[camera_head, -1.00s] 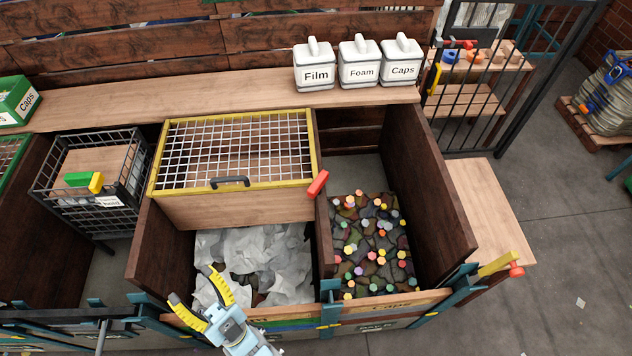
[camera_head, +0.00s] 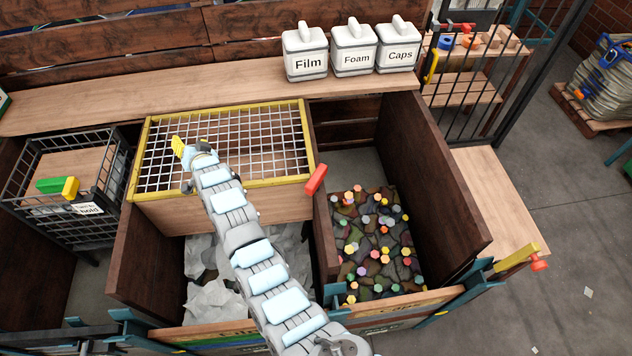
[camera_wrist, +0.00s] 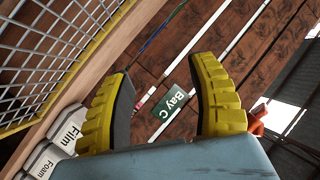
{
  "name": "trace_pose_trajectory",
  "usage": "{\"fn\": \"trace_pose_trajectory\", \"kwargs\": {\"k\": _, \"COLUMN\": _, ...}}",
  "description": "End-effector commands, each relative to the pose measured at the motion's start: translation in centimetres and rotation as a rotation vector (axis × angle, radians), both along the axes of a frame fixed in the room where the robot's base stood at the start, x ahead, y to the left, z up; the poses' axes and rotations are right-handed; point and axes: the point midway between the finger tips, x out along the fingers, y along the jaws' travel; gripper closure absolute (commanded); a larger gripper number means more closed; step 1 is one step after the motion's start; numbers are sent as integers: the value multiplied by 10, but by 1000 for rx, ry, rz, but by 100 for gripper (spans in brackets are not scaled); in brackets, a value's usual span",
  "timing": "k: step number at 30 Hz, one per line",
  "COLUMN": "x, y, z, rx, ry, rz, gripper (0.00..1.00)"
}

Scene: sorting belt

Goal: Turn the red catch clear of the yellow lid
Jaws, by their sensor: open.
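The red catch (camera_head: 316,179) sits at the front right corner of the yellow lid (camera_head: 270,184), on top of the dark partition. It slants, and I cannot tell whether it overlaps the lid's edge. The lid is a yellow frame with wire mesh, lying over a wooden bin; its edge also shows in the wrist view (camera_wrist: 62,83). My gripper (camera_head: 188,152) is over the left part of the lid, well left of the catch. In the wrist view my gripper (camera_wrist: 161,98) has its yellow fingers apart with nothing between them. My arm hides the lid's handle.
White tubs marked Film (camera_head: 305,54), Foam (camera_head: 353,50) and Caps (camera_head: 397,48) stand on the shelf behind. A bin of coloured caps (camera_head: 374,235) lies right of the partition. A wire basket (camera_head: 75,215) stands at left. An orange-red thing (camera_wrist: 257,113) shows beside the right finger.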

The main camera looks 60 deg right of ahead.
Motion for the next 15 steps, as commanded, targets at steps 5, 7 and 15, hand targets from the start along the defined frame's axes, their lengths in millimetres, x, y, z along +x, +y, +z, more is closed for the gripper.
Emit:
{"fn": "trace_pose_trajectory", "kwargs": {"k": 5, "x": -18, "y": -58, "z": -14, "rx": 169, "ry": 164, "rz": -31, "gripper": 41}}
{"fn": "trace_pose_trajectory", "kwargs": {"k": 7, "x": -33, "y": -76, "z": -18, "rx": 237, "ry": 233, "rz": -47, "gripper": 41}}
{"fn": "trace_pose_trajectory", "kwargs": {"k": 15, "x": -117, "y": -130, "z": -19, "rx": 488, "ry": 512, "rz": -134, "gripper": 41}}
